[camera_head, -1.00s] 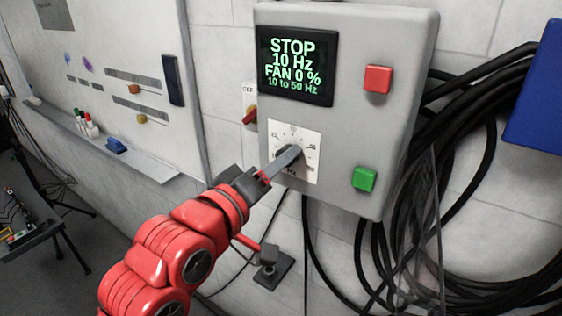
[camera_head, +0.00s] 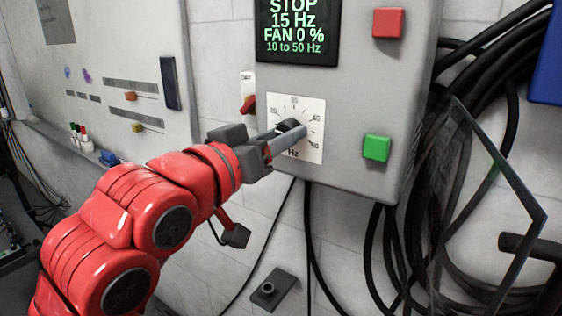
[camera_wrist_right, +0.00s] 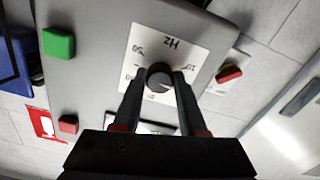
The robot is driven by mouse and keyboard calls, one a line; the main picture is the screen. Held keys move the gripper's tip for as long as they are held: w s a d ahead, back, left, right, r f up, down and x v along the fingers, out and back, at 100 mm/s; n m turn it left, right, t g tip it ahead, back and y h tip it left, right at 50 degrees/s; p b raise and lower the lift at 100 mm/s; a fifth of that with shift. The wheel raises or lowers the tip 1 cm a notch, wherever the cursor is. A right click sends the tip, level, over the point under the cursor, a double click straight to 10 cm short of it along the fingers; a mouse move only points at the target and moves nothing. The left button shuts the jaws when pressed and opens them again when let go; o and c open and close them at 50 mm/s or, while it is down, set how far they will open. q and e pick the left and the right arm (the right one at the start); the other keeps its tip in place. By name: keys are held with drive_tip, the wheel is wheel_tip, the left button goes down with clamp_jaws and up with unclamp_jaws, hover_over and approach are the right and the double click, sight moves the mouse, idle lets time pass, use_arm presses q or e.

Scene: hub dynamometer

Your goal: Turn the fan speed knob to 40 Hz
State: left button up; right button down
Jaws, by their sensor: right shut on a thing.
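The fan speed knob (camera_head: 290,127) is a dark round knob on a white dial plate (camera_head: 312,148) marked in Hz, on the front of a grey control box (camera_head: 345,120). My right gripper (camera_head: 285,133) reaches it from the left and is shut on it. In the right wrist view the knob (camera_wrist_right: 159,82) sits between the two fingers of the gripper (camera_wrist_right: 160,85). The display (camera_head: 297,30) reads STOP, 15 Hz, FAN 0 %, 10 to 50 Hz. My left gripper is not in view.
A red button (camera_head: 388,22) and a green button (camera_head: 376,147) sit right of the dial. A red switch (camera_head: 248,104) is on the box's left side. Black cables (camera_head: 480,90) hang at the right. A whiteboard (camera_head: 110,50) is at the left.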

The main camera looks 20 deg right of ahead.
drive_tip(key=shift+w+a+m+b, duration=0.1)
drive_tip(key=shift+m+b, duration=0.65)
drive_tip(key=shift+m, duration=13.35)
drive_tip(key=shift+c, duration=2.2)
unclamp_jaws()
drive_tip(key=shift+r, duration=0.1)
